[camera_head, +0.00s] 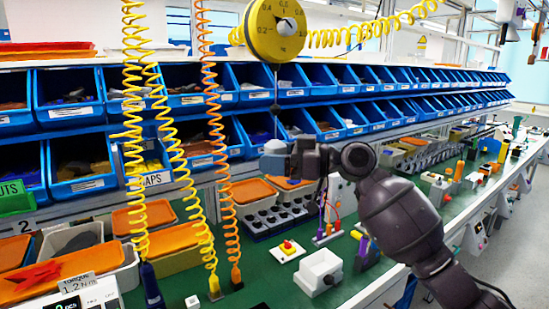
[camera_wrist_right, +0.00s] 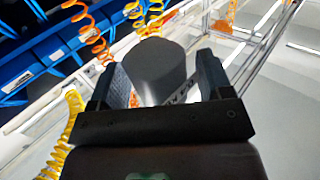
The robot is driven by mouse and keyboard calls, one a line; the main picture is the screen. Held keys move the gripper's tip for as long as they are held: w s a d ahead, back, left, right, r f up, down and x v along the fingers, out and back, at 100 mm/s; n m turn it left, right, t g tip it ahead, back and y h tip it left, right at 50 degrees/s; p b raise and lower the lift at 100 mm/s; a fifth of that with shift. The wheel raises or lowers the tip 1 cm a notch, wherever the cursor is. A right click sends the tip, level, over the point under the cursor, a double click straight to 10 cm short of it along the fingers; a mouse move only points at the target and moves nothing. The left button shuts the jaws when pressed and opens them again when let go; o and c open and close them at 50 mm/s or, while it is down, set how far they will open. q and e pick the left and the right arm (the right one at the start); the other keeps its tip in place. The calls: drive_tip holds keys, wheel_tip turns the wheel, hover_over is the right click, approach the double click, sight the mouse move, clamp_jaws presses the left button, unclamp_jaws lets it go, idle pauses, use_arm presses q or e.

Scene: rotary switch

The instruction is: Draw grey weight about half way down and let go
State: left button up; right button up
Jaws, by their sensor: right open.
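The grey weight (camera_head: 275,147) hangs on a thin cord below a round yellow dial (camera_head: 275,30) in the head view. My right gripper (camera_head: 298,160) is at the weight's height and partly overlaps it. In the right wrist view the grey weight (camera_wrist_right: 157,70) is a rounded grey body between the two fingers of the right gripper (camera_wrist_right: 158,82). The fingers stand on either side of it, open, with a visible gap at least on the right. The weight's lower part is hard to make out behind the gripper. My left gripper is not in view.
Coiled yellow (camera_head: 135,120) and orange (camera_head: 212,120) hoses hang left of the weight. Rows of blue bins (camera_head: 70,112) stand behind. Below is a green bench (camera_head: 270,287) with orange-lidded boxes, a white box (camera_head: 319,272) and small fixtures.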

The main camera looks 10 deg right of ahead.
drive_tip(key=shift+d, duration=0.15)
drive_tip(key=shift+s+d, duration=0.2)
drive_tip(key=shift+d, duration=0.1)
drive_tip(key=b+v, duration=0.1)
drive_tip(key=v, duration=0.9)
drive_tip(key=shift+b, duration=0.4)
drive_tip(key=shift+a+r, duration=0.1)
